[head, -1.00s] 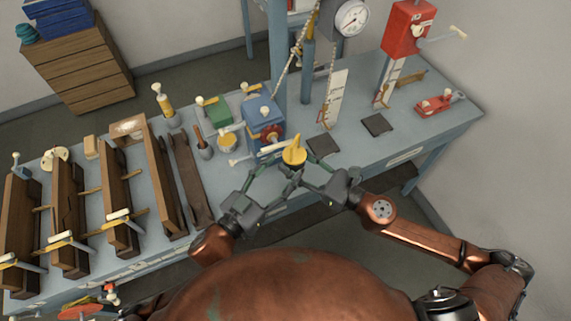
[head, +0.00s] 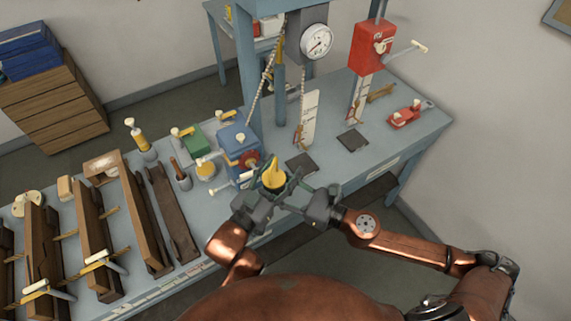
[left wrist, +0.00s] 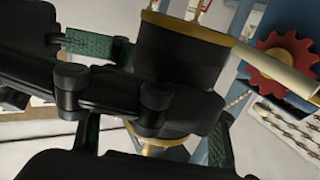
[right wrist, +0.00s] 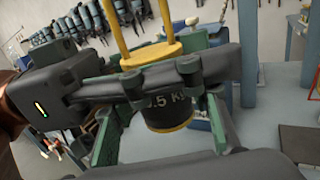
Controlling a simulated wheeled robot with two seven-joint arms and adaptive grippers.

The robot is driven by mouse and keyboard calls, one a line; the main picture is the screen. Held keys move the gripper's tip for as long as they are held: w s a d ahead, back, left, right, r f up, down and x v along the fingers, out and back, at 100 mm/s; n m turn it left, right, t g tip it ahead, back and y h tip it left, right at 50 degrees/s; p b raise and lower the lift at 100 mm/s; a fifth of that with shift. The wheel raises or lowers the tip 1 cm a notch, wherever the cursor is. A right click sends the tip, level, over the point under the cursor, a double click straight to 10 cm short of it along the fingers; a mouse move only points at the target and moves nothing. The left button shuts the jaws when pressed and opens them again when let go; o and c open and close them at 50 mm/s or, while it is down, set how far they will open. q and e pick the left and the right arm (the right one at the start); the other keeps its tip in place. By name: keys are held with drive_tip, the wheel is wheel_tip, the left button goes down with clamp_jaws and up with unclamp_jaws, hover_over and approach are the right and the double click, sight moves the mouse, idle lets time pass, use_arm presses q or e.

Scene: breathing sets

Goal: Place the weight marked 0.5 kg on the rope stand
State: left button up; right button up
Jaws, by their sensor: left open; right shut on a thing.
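The weight (head: 273,178) is a black cylinder with a yellow top and loop handle, held upright above the bench's front edge. In the right wrist view its side (right wrist: 168,108) shows a partly covered mark reading ".5 K". My right gripper (head: 290,194) is shut on it from the right. My left gripper (head: 262,190) is open, close beside the weight at its left; the black body also shows in the left wrist view (left wrist: 180,55). A pale rope (head: 268,75) hangs by the blue post (head: 248,70), which seems to be the rope stand; its lower end is unclear.
A blue box with a red gear (head: 240,148) stands just behind the weight. A dial gauge (head: 318,40), a red crank box (head: 373,45) and dark flat plates (head: 301,165) lie right. Wooden frames (head: 145,220) fill the left. Bench (head: 400,150) is clear near the front right.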

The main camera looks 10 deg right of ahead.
use_arm(q)
drive_tip(key=shift+x, duration=0.9)
use_arm(e)
drive_tip(key=shift+r, duration=0.1)
use_arm(q)
drive_tip(key=shift+c, duration=0.7)
drive_tip(key=shift+s, duration=0.1)
clamp_jaws()
drive_tip(key=shift+d, duration=0.1)
use_arm(e)
drive_tip(key=shift+w, duration=0.1)
use_arm(q)
drive_tip(key=shift+r, duration=0.1)
use_arm(e)
drive_tip(key=o, duration=1.5)
drive_tip(key=shift+o, duration=1.1)
drive_tip(key=shift+s, duration=0.2)
use_arm(q)
drive_tip(key=shift+a, duration=0.25)
use_arm(e)
drive_tip(key=shift+s+a, duration=0.1)
drive_tip(key=shift+s, duration=0.1)
